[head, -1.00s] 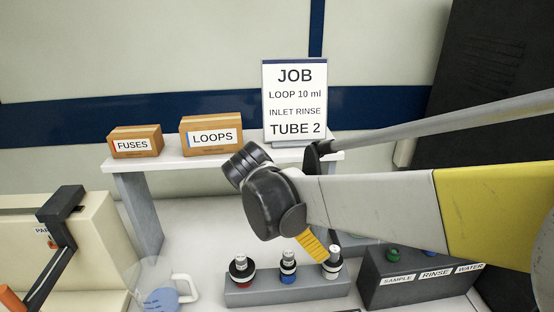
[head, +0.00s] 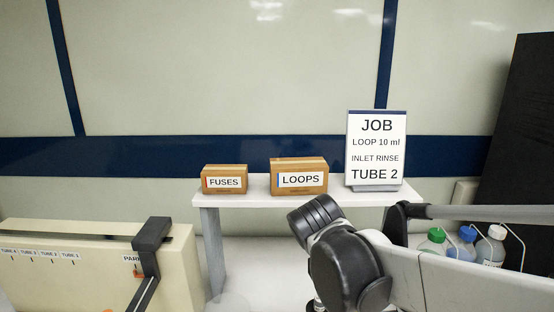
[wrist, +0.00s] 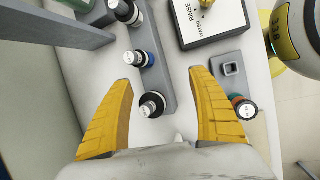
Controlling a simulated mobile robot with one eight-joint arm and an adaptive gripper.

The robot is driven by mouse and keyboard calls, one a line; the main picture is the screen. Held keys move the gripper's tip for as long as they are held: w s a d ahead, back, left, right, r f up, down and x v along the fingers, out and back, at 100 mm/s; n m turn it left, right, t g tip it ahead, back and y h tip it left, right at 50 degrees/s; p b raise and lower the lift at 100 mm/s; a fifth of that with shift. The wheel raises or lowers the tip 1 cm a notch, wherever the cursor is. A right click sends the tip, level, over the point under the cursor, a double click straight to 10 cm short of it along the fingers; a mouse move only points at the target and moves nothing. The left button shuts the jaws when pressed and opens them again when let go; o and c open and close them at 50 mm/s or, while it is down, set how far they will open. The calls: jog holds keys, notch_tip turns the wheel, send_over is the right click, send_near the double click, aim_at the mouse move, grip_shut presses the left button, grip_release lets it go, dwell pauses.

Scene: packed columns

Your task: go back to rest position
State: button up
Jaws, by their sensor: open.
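In the wrist view, the two yellow fingers of my gripper (wrist: 162,76) are wide apart with nothing held. A column with a black cap and white label (wrist: 152,105) shows below, between the fingers in the picture, and stands clear of both. In the head view, my arm reaches in from the right, with its dark joint (head: 343,270) in front of the white shelf (head: 235,196). My fingers are outside the head view.
Two more capped columns (wrist: 140,58) stand in line along a grey rack (wrist: 166,75). A separate capped piece (wrist: 243,108) is at right. The LOOPS box (head: 299,178), FUSES box (head: 224,180) and JOB sign (head: 376,148) stand on the shelf. Bottles (head: 437,240) are at right.

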jog(key=s+d+m+t+y, duration=0.3)
jog(key=s+m, duration=0.5)
jog(key=m, duration=0.8)
jog(key=shift+s+d+r+t+y, duration=0.15)
jog(key=shift+s+d+t+y, duration=0.2)
jog(key=shift+t+y, duration=0.45)
